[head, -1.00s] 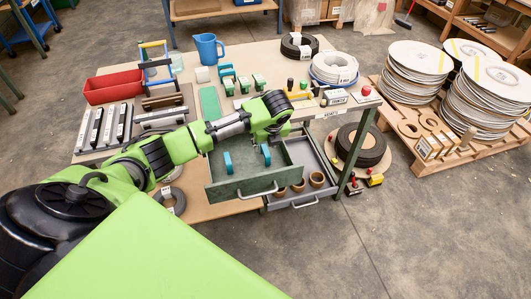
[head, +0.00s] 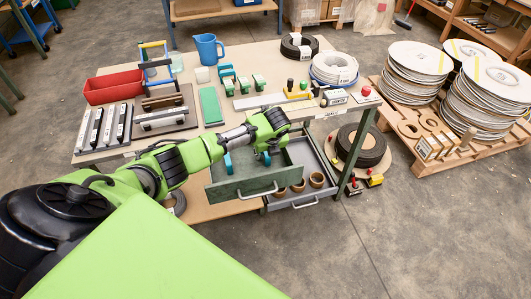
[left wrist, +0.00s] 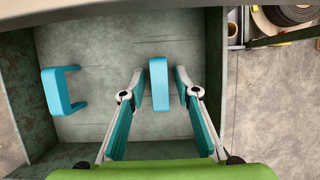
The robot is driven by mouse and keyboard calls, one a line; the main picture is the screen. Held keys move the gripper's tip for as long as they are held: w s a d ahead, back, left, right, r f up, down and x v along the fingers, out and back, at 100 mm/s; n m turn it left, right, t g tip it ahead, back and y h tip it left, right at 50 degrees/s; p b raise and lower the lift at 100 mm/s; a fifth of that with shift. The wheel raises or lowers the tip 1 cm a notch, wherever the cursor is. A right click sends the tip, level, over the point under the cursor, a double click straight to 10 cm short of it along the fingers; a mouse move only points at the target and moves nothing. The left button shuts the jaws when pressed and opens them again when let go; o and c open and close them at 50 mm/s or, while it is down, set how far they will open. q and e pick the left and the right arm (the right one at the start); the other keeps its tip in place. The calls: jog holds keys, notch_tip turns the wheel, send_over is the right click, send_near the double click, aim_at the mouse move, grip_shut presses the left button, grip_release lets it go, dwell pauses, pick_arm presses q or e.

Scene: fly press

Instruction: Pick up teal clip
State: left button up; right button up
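Two teal clips lie in the open green drawer. In the left wrist view, one clip (left wrist: 159,84) sits between the fingers of my left gripper (left wrist: 159,85), and the other clip (left wrist: 62,91) lies to the left, apart from the gripper. My left gripper is open, with a finger on each side of the middle clip and a small gap on both sides. In the head view my left gripper (head: 267,148) reaches down over the drawer (head: 242,186), and its fingers are mostly hidden. The left clip (head: 228,164) shows partly beside my arm. My right gripper is not in view.
Above the drawer, the workbench (head: 265,62) holds a red bin (head: 113,87), a blue jug (head: 208,47), several small green clamps and cable coils. A grey drawer (head: 320,167) with brown rings is open to the right. The drawer walls stand close around the gripper.

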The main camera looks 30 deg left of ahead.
pick_arm(q)
grip_shut()
jog(key=shift+r, duration=0.15)
